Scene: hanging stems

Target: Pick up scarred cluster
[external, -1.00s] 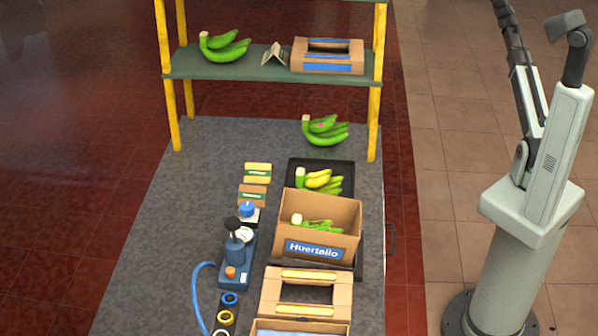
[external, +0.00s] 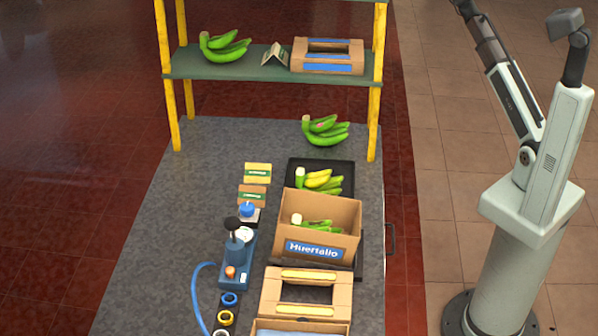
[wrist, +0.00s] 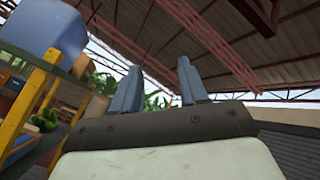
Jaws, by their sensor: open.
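A green banana cluster with a reddish mark on it (external: 325,133) lies on the grey table near the right front post of the shelf rack; it looks like the scarred cluster. My gripper (wrist: 158,85) shows in the wrist view with its two fingers apart and nothing between them. It points up toward the roof, far from the cluster. In the external view my arm rises at the right and its end is out of frame. In the wrist view a green cluster (wrist: 45,119) shows at the left by a yellow post; I cannot tell which cluster it is.
A black tray (external: 345,165) with a yellow-green cluster and a cardboard box (external: 343,217) with green bananas stand in front of the marked cluster. The rack's shelf (external: 270,75) holds another green cluster and a carton. The table's left side is largely clear.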

